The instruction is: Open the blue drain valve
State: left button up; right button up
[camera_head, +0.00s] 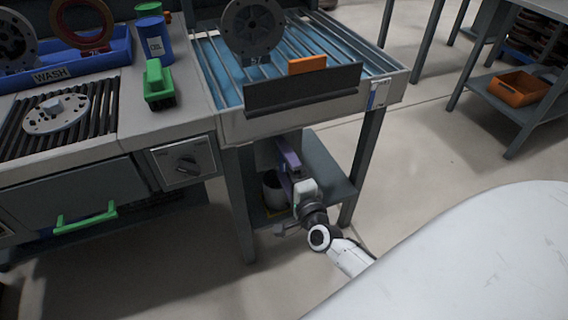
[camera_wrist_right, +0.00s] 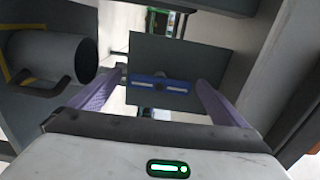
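The blue drain valve (camera_wrist_right: 160,84) shows in the right wrist view as a flat blue bar, lying crosswise in front of a dark plate. In the head view it is hidden under the sink table (camera_head: 270,128). My right gripper (camera_head: 285,150) reaches under that table, above its lower shelf. In the right wrist view its two purple fingers (camera_wrist_right: 160,82) are spread wide, one near each end of the bar. I cannot tell whether they touch it. My left gripper is not in view.
A grey bucket (camera_head: 271,192) stands on the lower shelf, left of my right gripper; it shows in the wrist view too (camera_wrist_right: 50,60). Table legs (camera_head: 366,150) stand close on both sides. A control box with a knob (camera_head: 186,164) is to the left.

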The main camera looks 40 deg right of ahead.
pick_arm(q)
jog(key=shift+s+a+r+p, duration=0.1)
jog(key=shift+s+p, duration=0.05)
jog(key=shift+p, duration=0.55)
pick_arm(e)
jog(key=v, duration=1)
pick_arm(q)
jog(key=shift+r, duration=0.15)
pick_arm(e)
jog(key=shift+a, duration=0.2)
